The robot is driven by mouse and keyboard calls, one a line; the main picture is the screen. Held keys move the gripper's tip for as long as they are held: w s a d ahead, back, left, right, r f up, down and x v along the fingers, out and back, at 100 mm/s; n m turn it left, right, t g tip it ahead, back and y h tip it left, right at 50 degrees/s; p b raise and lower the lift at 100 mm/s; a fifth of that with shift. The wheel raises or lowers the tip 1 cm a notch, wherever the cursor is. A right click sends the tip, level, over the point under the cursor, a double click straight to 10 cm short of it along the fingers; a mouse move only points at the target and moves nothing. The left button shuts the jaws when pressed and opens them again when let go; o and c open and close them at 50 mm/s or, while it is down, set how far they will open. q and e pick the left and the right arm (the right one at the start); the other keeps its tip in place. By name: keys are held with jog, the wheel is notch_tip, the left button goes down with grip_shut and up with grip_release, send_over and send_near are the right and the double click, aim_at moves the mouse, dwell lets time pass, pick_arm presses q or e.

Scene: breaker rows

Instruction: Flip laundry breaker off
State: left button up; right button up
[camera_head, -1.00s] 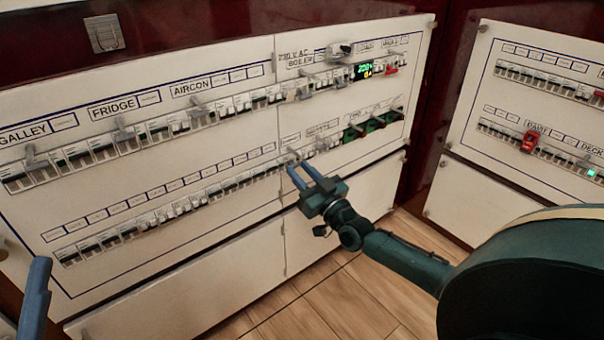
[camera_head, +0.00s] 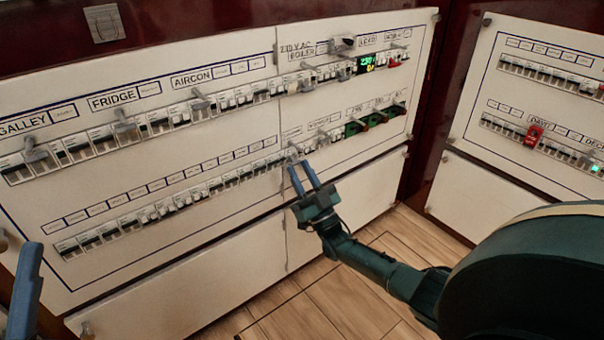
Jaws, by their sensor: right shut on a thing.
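The large white breaker panel (camera_head: 180,240) fills the left and middle of the view, with an upper and a lower row of breakers. I cannot read a laundry label; the small labels in the lower row are too blurred. My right gripper (camera_head: 302,163) is at the lower row, just right of the panel seam. Its blue fingers point up and are shut on a small grey breaker lever (camera_head: 293,151), whose position is partly hidden by the fingertips. My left gripper (camera_head: 26,285) shows only as a blue finger at the lower left edge, apart from the panel.
Upper-row breakers such as the fridge breaker (camera_head: 124,128) have protruding grey levers. Green-bodied breakers (camera_head: 368,122) sit right of my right gripper. A second panel (camera_head: 545,95) with a red switch (camera_head: 533,135) stands at right. Wooden floor (camera_head: 330,300) lies below.

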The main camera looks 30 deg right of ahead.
dwell(0.3)
jog(key=o, duration=1)
jog(key=v, duration=1.3)
jog(key=shift+a+f, duration=0.1)
jog(key=shift+f, duration=0.05)
pick_arm(q)
jog(key=shift+f, duration=0.1)
